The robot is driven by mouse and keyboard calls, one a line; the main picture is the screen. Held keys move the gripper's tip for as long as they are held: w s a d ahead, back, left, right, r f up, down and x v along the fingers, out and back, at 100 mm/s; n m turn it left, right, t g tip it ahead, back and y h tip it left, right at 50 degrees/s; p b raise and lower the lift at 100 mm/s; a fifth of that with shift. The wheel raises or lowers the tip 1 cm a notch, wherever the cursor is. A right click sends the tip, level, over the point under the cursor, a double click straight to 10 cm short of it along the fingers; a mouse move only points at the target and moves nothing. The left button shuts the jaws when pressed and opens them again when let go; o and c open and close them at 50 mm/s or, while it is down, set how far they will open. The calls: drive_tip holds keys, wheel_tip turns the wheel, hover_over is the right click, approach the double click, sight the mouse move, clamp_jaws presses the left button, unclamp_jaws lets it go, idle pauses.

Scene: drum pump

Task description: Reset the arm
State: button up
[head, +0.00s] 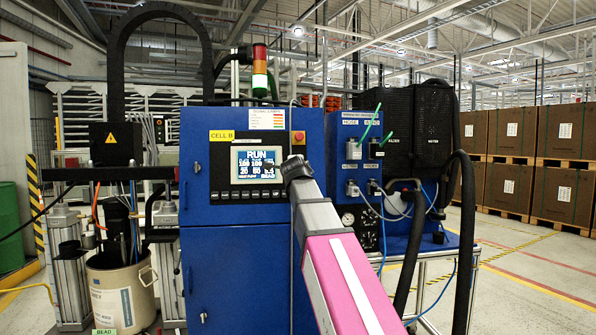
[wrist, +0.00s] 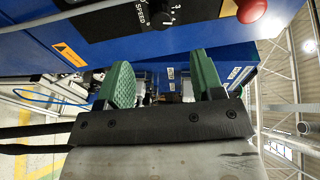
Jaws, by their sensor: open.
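My gripper (wrist: 163,80) shows in the wrist view with two green ribbed pads spread apart and nothing between them. In the head view my pink and grey arm reaches up from the lower right toward the front of the blue cabinet (head: 232,270). Its dark end stands in front of the right side of the control panel. The fingers cannot be made out there. The display (head: 257,165) reads RUN. In the wrist view a black speed knob (wrist: 160,14) and a red button (wrist: 250,10) lie beyond the fingers, near the top edge.
A drum (head: 120,290) and grey cylinders (head: 72,285) stand left of the cabinet. Black hoses (head: 466,230) hang at the right. A lit stack light (head: 259,75) rises above the cabinet. Stacked boxes (head: 510,190) stand far right, with open floor before them.

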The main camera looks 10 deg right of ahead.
drive_tip(key=s+d+f+n+g, duration=0.1)
drive_tip(key=s+f+n+g, duration=0.15)
drive_tip(key=f, duration=0.95)
drive_tip(key=s+d+f+n+g+y, duration=0.1)
drive_tip(key=f+n+g, duration=0.25)
drive_tip(key=f, duration=0.85)
drive_tip(key=s+f+n+g, duration=0.2)
drive_tip(key=f+n, duration=0.1)
drive_tip(key=f, duration=1)
drive_tip(key=s+f+n+g+y, duration=0.1)
drive_tip(key=s+f+n+g, duration=0.3)
drive_tip(key=s+f, duration=0.6)
drive_tip(key=s+f+n+g+y, duration=0.1)
drive_tip(key=s+f+n+g, duration=0.3)
drive_tip(key=s+f, duration=0.7)
wheel_tip(320, 180, down, 6)
drive_tip(key=n, duration=0.2)
drive_tip(key=shift+s+r+n+g+y, duration=0.15)
drive_tip(key=shift+s+n+g+y, duration=0.15)
drive_tip(key=shift+n+y, duration=0.1)
